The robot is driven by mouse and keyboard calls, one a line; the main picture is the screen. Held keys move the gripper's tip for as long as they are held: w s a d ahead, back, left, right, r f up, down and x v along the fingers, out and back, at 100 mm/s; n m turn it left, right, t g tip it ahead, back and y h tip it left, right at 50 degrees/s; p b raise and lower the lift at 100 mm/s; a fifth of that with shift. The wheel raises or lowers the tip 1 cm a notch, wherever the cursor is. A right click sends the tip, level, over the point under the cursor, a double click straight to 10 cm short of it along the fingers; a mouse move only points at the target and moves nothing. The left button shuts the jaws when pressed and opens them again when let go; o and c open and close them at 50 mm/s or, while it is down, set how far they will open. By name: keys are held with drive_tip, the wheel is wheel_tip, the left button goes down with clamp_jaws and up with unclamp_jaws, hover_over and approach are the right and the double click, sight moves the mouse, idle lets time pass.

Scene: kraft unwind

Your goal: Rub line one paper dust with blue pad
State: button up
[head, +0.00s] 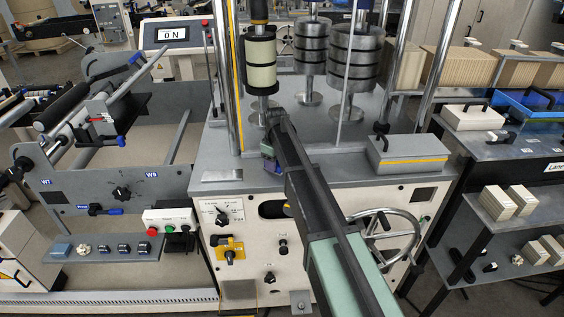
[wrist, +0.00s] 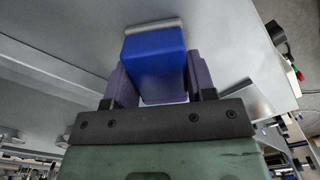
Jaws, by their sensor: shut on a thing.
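My gripper (wrist: 155,90) is shut on a blue pad (wrist: 155,65), which sits between its two purple fingers. A pale grey strip shows along the pad's far end, close to a grey metal surface (wrist: 220,30); I cannot tell whether they touch. In the head view my gripper (head: 270,157) is over the front left part of the grey machine top (head: 330,160), below the cream-banded roller stack (head: 262,65), and my arm mostly hides the pad. I cannot make out any paper dust in either view.
A grey box with a yellow stripe (head: 408,155) sits to the right on the machine top. Stacks of dark metal rings (head: 352,60) and upright chrome posts stand behind. A handwheel (head: 385,237) projects at the front. A display (head: 165,34) reads "0N".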

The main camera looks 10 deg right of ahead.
drive_tip(key=shift+w+a, duration=0.15)
drive_tip(key=shift+a, duration=0.7)
wheel_tip(320, 180, up, 6)
drive_tip(key=p, duration=0.6)
wheel_tip(320, 180, up, 3)
drive_tip(key=p, duration=0.3)
drive_tip(key=shift+r, duration=0.15)
